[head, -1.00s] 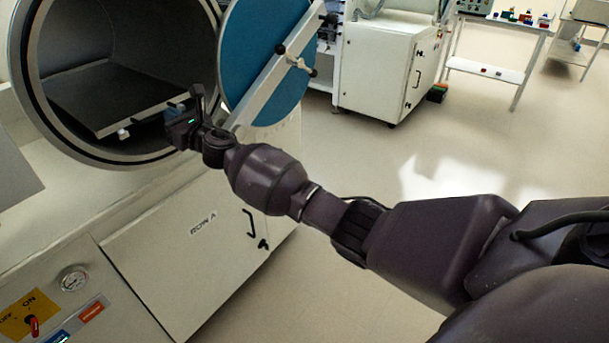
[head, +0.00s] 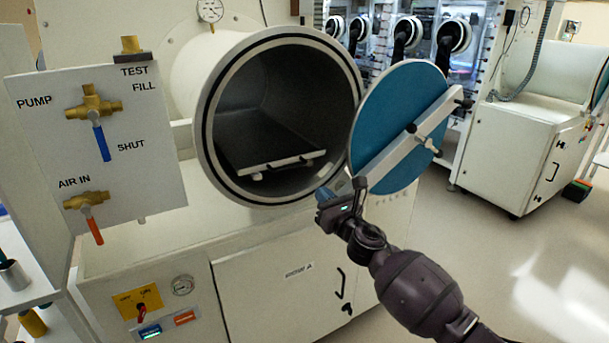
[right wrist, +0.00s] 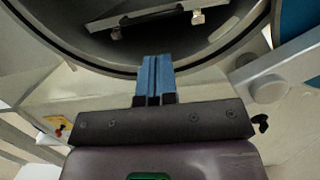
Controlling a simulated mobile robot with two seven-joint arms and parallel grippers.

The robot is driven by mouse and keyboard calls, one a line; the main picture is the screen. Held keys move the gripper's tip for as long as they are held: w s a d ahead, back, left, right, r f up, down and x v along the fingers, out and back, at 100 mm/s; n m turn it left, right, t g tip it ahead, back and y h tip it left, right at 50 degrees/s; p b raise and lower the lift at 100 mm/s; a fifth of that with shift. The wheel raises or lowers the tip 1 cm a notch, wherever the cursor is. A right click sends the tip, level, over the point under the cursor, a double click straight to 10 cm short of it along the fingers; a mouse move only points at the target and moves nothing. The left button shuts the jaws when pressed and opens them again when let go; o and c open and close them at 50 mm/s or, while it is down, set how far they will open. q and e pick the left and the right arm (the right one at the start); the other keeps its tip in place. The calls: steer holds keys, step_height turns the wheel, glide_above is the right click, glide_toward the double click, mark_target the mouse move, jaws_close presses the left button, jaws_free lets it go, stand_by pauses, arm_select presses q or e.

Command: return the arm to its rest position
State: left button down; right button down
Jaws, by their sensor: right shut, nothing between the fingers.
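My right gripper (head: 332,190) is in front of the lower right rim of the round chamber opening (head: 205,150), beside the open blue door (head: 385,120). In the right wrist view its two blue fingers (right wrist: 155,78) are shut together with nothing between them. They point toward the lower rim of the chamber (right wrist: 110,68). My right arm reaches in from the lower right of the head view. My left gripper is not in view.
Inside the chamber is a dark sliding tray (head: 260,140). The door's crossbar (head: 410,150) stands close to my right gripper. A valve panel (head: 150,180) is at left, with PUMP and AIR IN valves. Open floor (head: 480,270) lies at the right.

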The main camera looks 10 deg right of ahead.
steer(key=s+d+f+n+g+h, duration=0.2)
steer(key=s+f+n, duration=0.7)
steer(key=s, duration=0.5)
steer(key=s+d+f+n+g+h, duration=0.2)
steer(key=s+d+f+n, duration=0.3)
steer(key=s+f+n, duration=0.4)
steer(key=s+d+f+n+g+h, duration=0.3)
steer(key=s+f+n, duration=0.6)
steer(key=s+n, duration=0.6)
steer(key=s+d, duration=0.1)
steer(key=s, duration=0.4)
steer(key=shift+d+f+g, duration=0.2)
steer(key=shift+f+g, duration=0.15)
steer(key=shift+g, duration=0.05)
